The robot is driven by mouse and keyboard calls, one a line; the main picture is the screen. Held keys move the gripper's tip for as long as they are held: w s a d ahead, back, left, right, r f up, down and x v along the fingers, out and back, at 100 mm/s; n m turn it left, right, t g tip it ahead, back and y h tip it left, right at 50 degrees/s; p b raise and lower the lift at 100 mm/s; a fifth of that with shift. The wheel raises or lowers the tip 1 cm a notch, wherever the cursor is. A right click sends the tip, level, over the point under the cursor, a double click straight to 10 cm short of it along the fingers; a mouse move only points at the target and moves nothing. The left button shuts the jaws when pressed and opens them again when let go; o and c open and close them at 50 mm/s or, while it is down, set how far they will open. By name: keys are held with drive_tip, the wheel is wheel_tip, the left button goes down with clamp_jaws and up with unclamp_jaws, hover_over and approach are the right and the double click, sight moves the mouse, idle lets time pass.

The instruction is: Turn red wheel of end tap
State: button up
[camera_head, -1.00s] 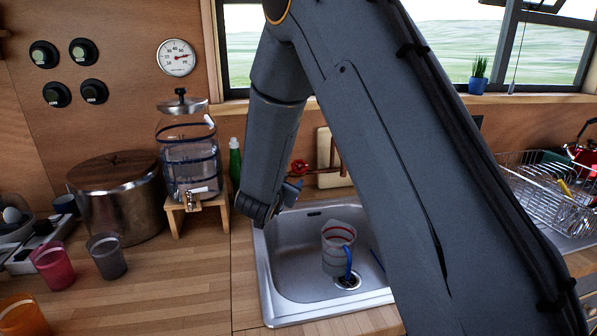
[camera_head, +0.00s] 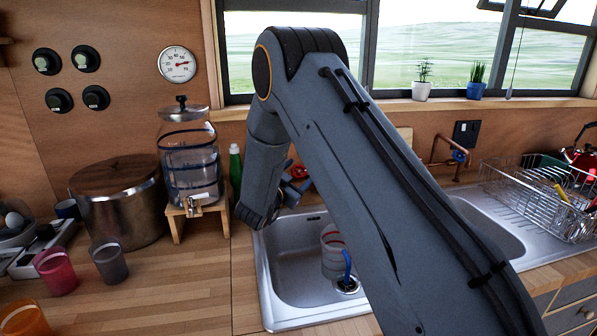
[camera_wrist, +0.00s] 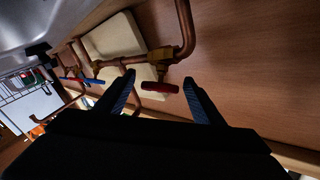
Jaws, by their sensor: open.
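The red wheel (camera_wrist: 160,87) sits on a brass valve of a copper pipe (camera_wrist: 185,30) along the wooden wall. In the wrist view it appears between the two fingertips of my gripper (camera_wrist: 159,77), which is open and empty. No contact with either finger shows, and the depth gap cannot be told. In the head view the red wheel (camera_head: 299,171) peeks out just right of my wrist, above the back of the sink. My gripper (camera_head: 291,188) is partly hidden behind my arm there.
The sink (camera_head: 290,300) holds a clear measuring jug (camera_head: 332,255). A water dispenser (camera_head: 190,160), a green bottle (camera_head: 235,165) and a large pot (camera_head: 120,205) stand left. Another tap with a blue wheel (camera_head: 459,156) and a dish rack (camera_head: 540,195) are right. Small pots stand on the windowsill.

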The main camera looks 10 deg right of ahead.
drive_tip(key=shift+w+d, duration=0.1)
drive_tip(key=shift+w, duration=0.05)
drive_tip(key=c, duration=1)
drive_tip(key=shift+c, duration=0.2)
drive_tip(key=shift+n+t+y, duration=0.4)
drive_tip(key=shift+n, duration=0.1)
drive_tip(key=n+t+y+b, duration=0.2)
drive_tip(key=n, duration=0.1)
drive_tip(key=shift+d+f+n+t+y, duration=0.1)
drive_tip(key=shift+n+t+y, duration=0.2)
drive_tip(key=shift+n+y, duration=0.1)
drive_tip(key=shift+n+t+y+b, duration=0.5)
drive_tip(key=shift+n+t+y, duration=0.05)
drive_tip(key=shift+n+y, duration=0.85)
drive_tip(key=shift+n+t+y+b, duration=0.45)
drive_tip(key=shift+n+t+y, duration=0.1)
drive_tip(key=shift+n+y, duration=0.8)
